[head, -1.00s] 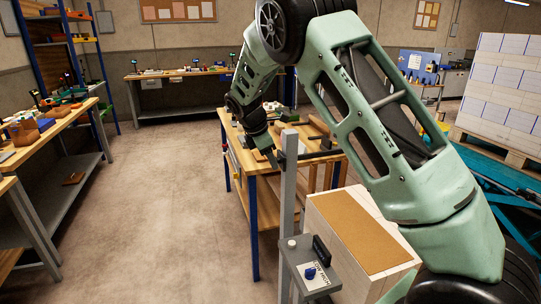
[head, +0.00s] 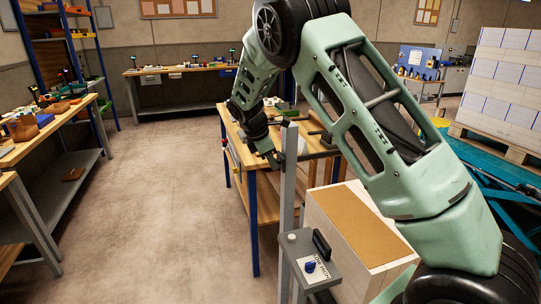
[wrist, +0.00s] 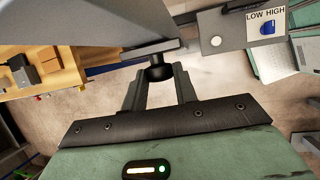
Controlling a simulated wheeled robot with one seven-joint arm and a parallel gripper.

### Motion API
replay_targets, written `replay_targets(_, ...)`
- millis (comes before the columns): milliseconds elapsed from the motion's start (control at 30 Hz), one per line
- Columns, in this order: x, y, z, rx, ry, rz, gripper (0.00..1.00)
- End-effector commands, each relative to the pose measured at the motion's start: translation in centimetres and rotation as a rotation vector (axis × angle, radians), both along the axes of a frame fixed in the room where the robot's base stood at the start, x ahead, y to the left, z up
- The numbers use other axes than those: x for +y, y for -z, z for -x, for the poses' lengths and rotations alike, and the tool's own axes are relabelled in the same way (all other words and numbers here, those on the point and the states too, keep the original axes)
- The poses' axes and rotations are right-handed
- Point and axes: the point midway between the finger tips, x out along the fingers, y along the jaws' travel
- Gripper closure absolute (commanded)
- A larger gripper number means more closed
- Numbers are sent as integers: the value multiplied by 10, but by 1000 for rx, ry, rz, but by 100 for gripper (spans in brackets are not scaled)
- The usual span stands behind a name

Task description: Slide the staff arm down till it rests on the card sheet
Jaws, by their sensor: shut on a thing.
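The measuring staff is a grey upright post (head: 288,190). Its dark staff arm (head: 320,155) sticks out to the right, roughly level. The brown card sheet (head: 352,222) lies flat on top of a pale stack; the arm is above it with a gap. My gripper (head: 276,160) is at the left of the post, at the arm's height. In the wrist view its fingers are closed around a round black knob (wrist: 158,72) below the dark slider. The grey post (wrist: 100,22) fills the upper left there. My arm link hides part of the stack's right side.
A grey control box (head: 310,262) with a blue knob and a LOW/HIGH label is fixed low on the post. A wooden workbench (head: 262,178) stands behind. A pallet of white reams (head: 500,80) stands at the right. The floor at left is open.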

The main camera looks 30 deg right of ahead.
Motion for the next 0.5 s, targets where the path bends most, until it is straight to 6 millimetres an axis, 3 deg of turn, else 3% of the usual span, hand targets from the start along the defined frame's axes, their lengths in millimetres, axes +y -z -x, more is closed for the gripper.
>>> replay_targets(33, 0, 20, 1, 6, 1, -1, 100)
replay_targets(500, 1, 170, 1, 7, 0, -1, 100)
